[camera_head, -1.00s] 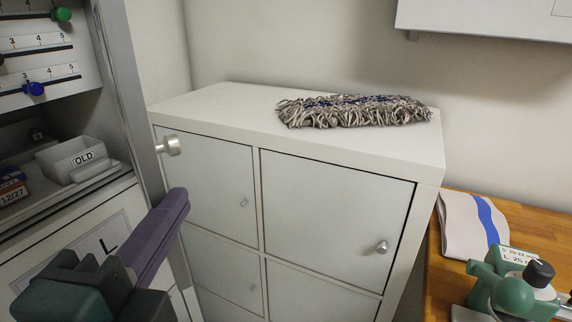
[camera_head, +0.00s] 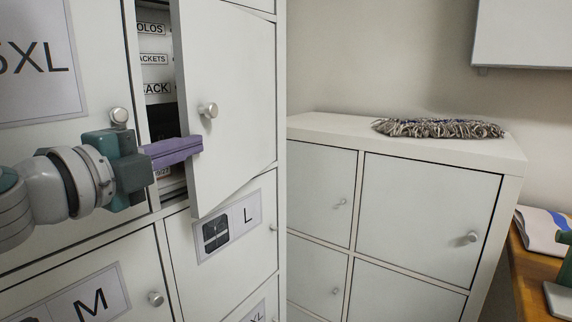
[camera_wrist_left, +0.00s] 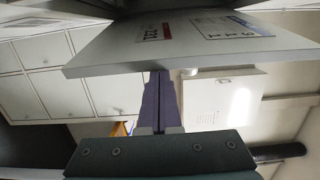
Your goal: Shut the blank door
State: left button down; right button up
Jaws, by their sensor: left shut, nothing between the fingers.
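The blank door (camera_head: 236,85), white and unlabelled outside with a round knob (camera_head: 208,110), stands partly open at the top centre of the head view. Labels and shelves show through the gap on its left. My left gripper (camera_head: 198,146) is shut and empty, its purple fingers crossing the door's free edge below the knob. In the left wrist view the door (camera_wrist_left: 105,45) spans the top as a panel with labels on one face, and the fingertips (camera_wrist_left: 161,75) reach its edge. I cannot tell whether they touch it. My right gripper is out of view.
Shut labelled doors surround the opening: 5XL (camera_head: 60,120) at left, M (camera_head: 110,275) and L (camera_head: 220,245) below. A lower white cabinet (camera_head: 425,210) with a grey mop head (camera_head: 438,129) on top stands at right. A wooden bench (camera_head: 530,270) is at the far right.

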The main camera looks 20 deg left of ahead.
pick_arm(q)
jog(key=shift+a, duration=0.7)
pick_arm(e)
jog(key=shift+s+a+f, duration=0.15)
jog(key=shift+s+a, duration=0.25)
